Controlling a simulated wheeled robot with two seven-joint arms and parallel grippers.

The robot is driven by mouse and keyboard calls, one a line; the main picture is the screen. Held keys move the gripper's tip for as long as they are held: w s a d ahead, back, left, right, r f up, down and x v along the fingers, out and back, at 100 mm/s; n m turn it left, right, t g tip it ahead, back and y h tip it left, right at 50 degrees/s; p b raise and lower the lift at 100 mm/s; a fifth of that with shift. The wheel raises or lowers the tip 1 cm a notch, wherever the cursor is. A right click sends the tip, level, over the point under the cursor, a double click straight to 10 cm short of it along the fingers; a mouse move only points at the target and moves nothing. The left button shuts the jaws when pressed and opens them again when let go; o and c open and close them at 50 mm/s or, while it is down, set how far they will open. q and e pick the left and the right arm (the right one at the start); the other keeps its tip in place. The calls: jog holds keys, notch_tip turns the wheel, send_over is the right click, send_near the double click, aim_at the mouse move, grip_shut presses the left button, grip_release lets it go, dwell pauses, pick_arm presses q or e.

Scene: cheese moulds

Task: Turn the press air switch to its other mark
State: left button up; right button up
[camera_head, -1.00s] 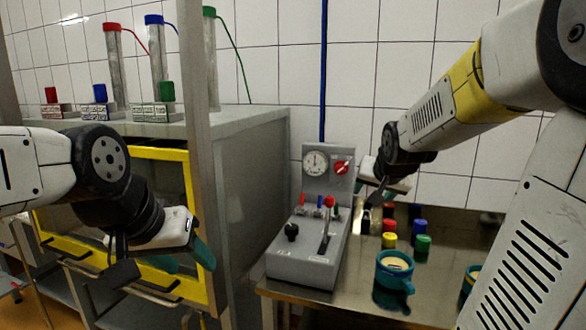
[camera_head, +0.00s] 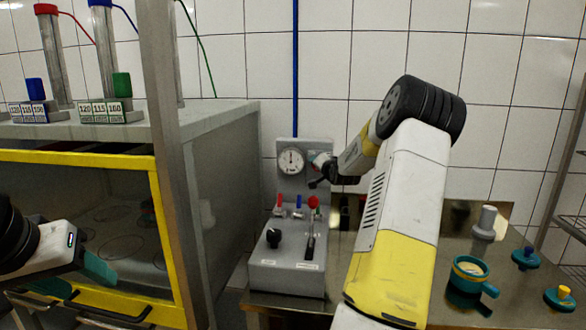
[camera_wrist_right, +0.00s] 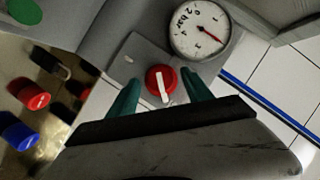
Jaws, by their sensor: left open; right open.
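The press air switch is a round red knob with a white bar, on the upright panel of the grey press unit (camera_head: 287,275). In the right wrist view the switch (camera_wrist_right: 153,77) lies between the two teal fingers of my right gripper (camera_wrist_right: 160,94). The fingers stand open on either side, with gaps to the knob; contact does not show. In the head view the right gripper (camera_head: 322,172) is at the panel and largely covers the switch. The pressure gauge (camera_head: 291,161) is beside it. My left gripper (camera_head: 74,278) is open and empty in front of the yellow-framed cabinet.
Below the panel are small red and blue levers, a black knob (camera_head: 273,238) and a red-topped lever (camera_head: 313,203). A teal cup (camera_head: 468,270) and teal-based pieces stand on the steel table at right. The grey cabinet (camera_head: 230,190) stands close on the left.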

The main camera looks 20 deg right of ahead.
jog(key=shift+x, duration=1.35)
jog(key=shift+r, duration=0.1)
jog(key=c, duration=1)
jog(key=shift+r, duration=0.1)
jog(key=shift+c, duration=0.9)
